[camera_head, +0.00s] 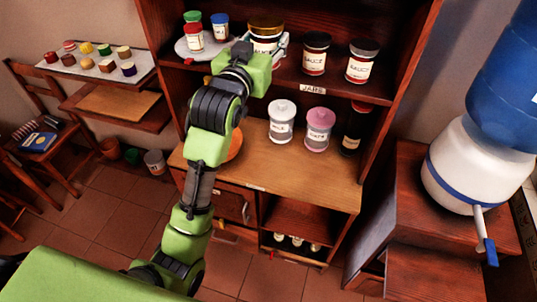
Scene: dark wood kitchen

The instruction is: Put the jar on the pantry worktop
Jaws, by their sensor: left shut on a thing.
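A jar with a gold lid and white label (266,28) is at the upper shelf, between a round grey tray and the other jars. My left gripper (264,45) is shut on this jar, with my green wrist below and in front of it. The jar's lower part is hidden, so I cannot tell whether it touches the shelf. The pantry worktop (300,178) is the wooden surface below the shelf. My right gripper is out of view.
Two sauce jars (315,55) (362,62) stand right of the held jar. A white-lidded canister (281,122), a pink-lidded canister (319,130) and a dark bottle (353,130) stand on the worktop's back. The worktop's front is bare. The round tray (186,50) holds small spice jars.

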